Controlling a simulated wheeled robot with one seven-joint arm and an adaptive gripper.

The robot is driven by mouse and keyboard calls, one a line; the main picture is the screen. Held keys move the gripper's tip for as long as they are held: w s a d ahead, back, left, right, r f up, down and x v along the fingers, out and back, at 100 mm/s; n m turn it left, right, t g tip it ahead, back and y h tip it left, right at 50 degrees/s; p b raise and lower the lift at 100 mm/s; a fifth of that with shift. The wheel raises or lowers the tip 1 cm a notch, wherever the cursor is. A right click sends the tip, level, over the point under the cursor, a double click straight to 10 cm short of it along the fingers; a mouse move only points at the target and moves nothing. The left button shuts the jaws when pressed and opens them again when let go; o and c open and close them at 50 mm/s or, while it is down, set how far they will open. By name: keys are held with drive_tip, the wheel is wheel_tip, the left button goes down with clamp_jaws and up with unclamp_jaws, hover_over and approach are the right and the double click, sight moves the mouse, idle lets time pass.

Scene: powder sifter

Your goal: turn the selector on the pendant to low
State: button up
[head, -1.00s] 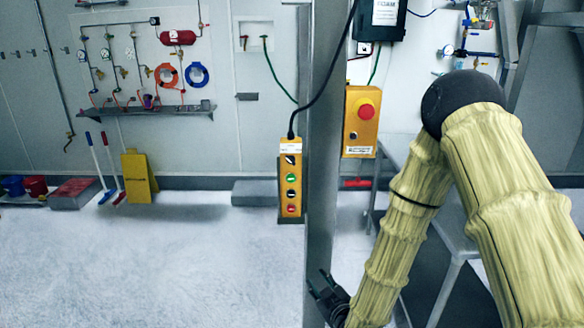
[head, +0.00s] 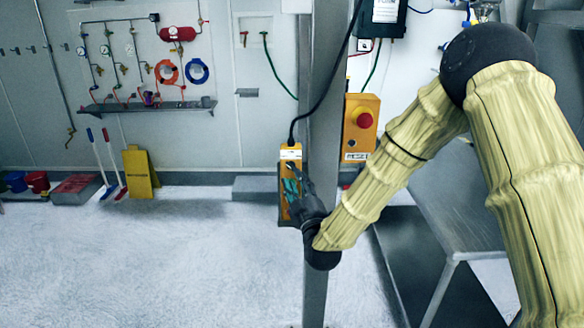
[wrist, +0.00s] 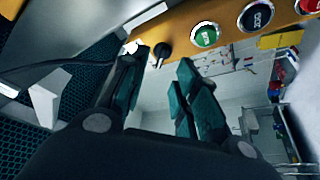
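The yellow pendant (head: 291,152) hangs upright on a black cable beside the grey post. In the wrist view the pendant (wrist: 180,22) runs across the top. Its black selector knob (wrist: 162,52) is at the left end, beside the green button (wrist: 205,36); I cannot read its setting. My gripper (head: 292,180) is in front of the pendant and hides most of its buttons in the head view. In the wrist view my gripper (wrist: 163,62) is open, its dark green fingers apart. The knob shows between the fingertips; I cannot tell if they touch it.
A grey post (head: 318,90) stands right behind the pendant. A yellow box with a red emergency button (head: 364,120) is mounted to the right of it. A metal table (head: 450,200) stands at the right.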

sight(290, 168)
drive_tip(key=shift+p+x, duration=0.75)
drive_tip(key=shift+x, duration=1.5)
drive_tip(key=shift+c, duration=0.5)
clamp_jaws()
